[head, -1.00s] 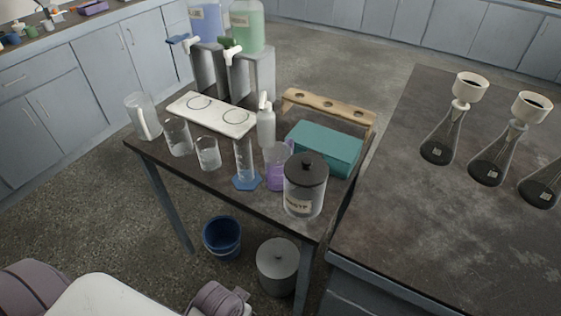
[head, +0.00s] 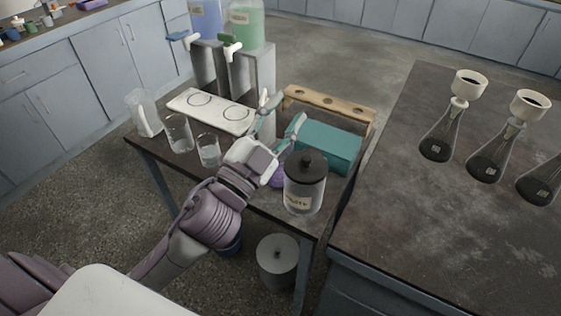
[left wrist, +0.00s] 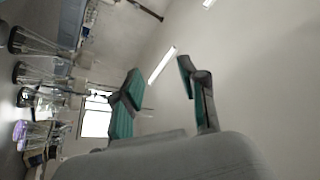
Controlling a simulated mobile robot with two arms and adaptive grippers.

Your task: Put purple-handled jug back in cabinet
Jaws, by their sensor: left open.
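The purple-handled jug (head: 278,178) is on the small dark table, just left of the black-lidded jar. Only a purple part of it shows; my left gripper and wrist hide the rest. My left gripper (head: 282,112) is open, reaching over the table in front of and above the jug, with its teal fingertips pointing towards the back. I cannot tell whether it touches the jug. Its fingers also show apart and empty in the left wrist view (left wrist: 160,75). Grey-blue cabinets (head: 135,50) stand along the left wall, doors shut. My right gripper is not in view.
The lidded jar (head: 304,190), teal box (head: 330,147), wooden rack (head: 330,103) and two beakers (head: 208,150) crowd the table. A clear pitcher (head: 145,112) stands at its left end. Flasks with funnels (head: 437,145) stand on the right bench. A lidded bin (head: 278,258) is below.

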